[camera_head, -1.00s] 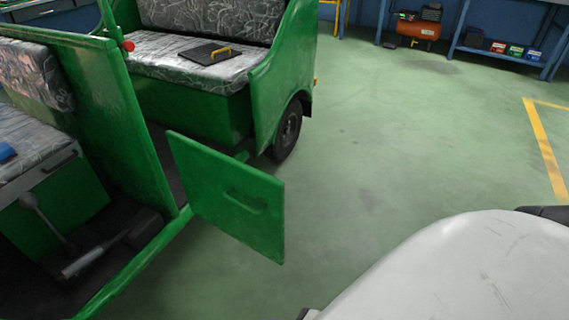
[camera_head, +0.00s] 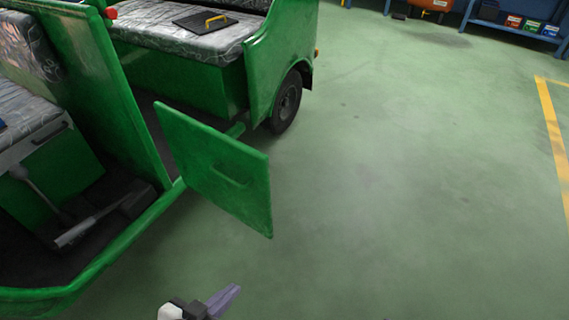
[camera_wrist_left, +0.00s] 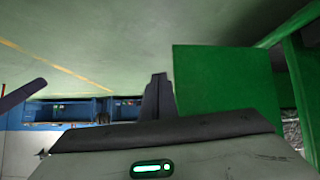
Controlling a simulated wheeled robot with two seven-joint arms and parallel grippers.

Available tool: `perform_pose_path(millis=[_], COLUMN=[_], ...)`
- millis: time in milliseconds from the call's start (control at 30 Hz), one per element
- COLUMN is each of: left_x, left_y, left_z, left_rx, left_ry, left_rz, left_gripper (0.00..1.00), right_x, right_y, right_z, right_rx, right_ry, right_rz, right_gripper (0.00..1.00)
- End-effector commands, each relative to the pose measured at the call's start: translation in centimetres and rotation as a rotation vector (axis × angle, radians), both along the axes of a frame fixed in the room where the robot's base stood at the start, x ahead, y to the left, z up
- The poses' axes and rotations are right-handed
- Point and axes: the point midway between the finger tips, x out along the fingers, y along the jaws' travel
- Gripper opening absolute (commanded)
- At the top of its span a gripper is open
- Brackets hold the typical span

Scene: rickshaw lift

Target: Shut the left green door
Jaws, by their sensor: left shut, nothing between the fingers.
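The green door (camera_head: 213,165) of the green rickshaw stands open, swung out from the body over the floor. It is a flat panel with a handle recess (camera_head: 236,172) on its visible face. My left gripper (camera_head: 230,294) shows at the bottom edge of the head view, below the door in the picture and apart from it. In the left wrist view the shut, empty fingers (camera_wrist_left: 158,85) point up beside the edge of the green panel (camera_wrist_left: 225,85). My right gripper is not in view.
The rickshaw's rear seat (camera_head: 185,28) carries a dark plate with a yellow handle (camera_head: 215,20). A rear wheel (camera_head: 287,101) stands behind the door. Green floor (camera_head: 400,180) to the right is clear, with a yellow line (camera_head: 550,130) and blue shelving (camera_head: 515,28) beyond.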

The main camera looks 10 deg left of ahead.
Motion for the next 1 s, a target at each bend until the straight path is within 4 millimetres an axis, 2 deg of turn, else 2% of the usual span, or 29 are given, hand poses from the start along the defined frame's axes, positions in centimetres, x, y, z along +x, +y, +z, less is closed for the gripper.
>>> perform_pose_path(millis=[67, 200, 300, 433, 533, 667, 1000], left_x=[2.8, 7.3, 9.5, 11.0, 11.7, 13.0, 19.1], left_y=[1.7, 4.6, 6.3, 7.7, 8.0, 7.4, 4.5], left_z=[1.8, 6.9, 10.7, 14.0, 15.0, 15.1, 15.1], left_rx=[-0.011, -0.069, -0.106, -0.141, -0.153, -0.156, -0.155], left_ry=[-0.129, -0.369, -0.508, -0.617, -0.649, -0.654, -0.655], left_rz=[-0.033, -0.083, -0.111, -0.131, -0.135, -0.133, -0.133], left_gripper=[0.00, 0.00, 0.00, 0.00, 0.00, 0.00, 0.00], right_x=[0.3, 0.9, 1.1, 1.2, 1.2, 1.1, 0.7], right_y=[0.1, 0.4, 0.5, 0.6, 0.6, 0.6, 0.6], right_z=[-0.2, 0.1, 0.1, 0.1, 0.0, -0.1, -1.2], right_rx=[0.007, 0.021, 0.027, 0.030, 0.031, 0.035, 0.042], right_ry=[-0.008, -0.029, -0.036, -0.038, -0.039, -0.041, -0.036], right_rz=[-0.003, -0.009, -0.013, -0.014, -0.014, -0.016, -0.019], right_gripper=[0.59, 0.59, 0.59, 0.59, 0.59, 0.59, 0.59])
